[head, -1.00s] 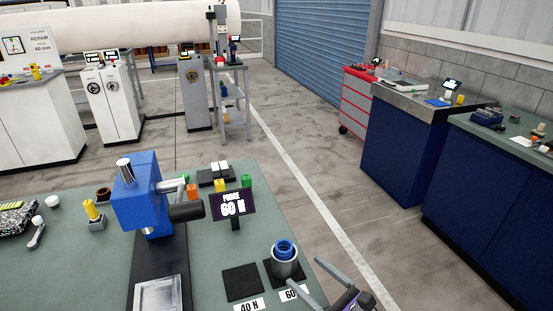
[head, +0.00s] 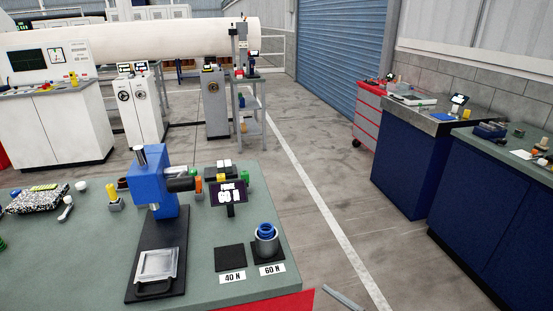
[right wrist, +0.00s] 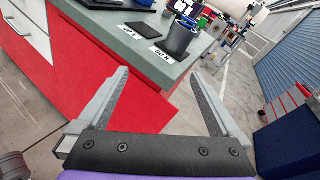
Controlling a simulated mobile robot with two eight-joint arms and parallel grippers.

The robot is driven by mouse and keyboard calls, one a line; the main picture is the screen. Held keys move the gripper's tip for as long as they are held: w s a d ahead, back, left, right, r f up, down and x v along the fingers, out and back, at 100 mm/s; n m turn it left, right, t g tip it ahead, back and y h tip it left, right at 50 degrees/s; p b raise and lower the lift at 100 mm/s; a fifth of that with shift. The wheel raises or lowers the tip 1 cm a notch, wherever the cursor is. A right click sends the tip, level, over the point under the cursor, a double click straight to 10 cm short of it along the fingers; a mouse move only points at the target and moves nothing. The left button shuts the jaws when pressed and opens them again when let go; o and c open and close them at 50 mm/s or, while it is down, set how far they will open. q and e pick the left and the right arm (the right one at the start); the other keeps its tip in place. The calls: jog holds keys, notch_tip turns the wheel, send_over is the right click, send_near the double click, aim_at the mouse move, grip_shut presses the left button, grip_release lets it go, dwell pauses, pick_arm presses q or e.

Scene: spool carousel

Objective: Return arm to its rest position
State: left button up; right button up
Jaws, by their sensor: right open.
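My right gripper (right wrist: 163,95) shows in the right wrist view with its two fingers spread wide and nothing between them. It is out in front of the red side of the workbench (right wrist: 115,88), below the bench top and apart from it. In the head view only a grey finger-like part (head: 342,299) shows at the bottom edge. My left gripper is in neither view. A grey cup (head: 267,245) with a blue ring-shaped piece (head: 266,231) in it stands on the dark pad by the 60 N label (head: 272,269). The cup also shows in the right wrist view (right wrist: 178,40).
A blue press (head: 158,190) stands on the green bench top (head: 100,250), with a small display (head: 228,194) beside it. The pad by the 40 N label (head: 230,257) is empty. Blue cabinets (head: 405,170) stand at the right. The floor between (head: 340,215) is clear.

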jog(key=s+f+n+g+h+p, duration=0.4)
jog(key=s+n, duration=0.3)
jog(key=n, duration=0.5)
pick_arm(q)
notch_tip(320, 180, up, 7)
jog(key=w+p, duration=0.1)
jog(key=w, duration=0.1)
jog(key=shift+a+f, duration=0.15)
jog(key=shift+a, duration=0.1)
pick_arm(e)
jog(key=s+d+r+n+g+h, duration=0.1)
jog(key=s+d+n+h, duration=0.4)
jog(key=n, duration=0.6)
jog(key=shift+s+d+g+h, duration=0.15)
jog(key=shift+d+g+h, duration=0.15)
jog(key=shift+d+g, duration=0.6)
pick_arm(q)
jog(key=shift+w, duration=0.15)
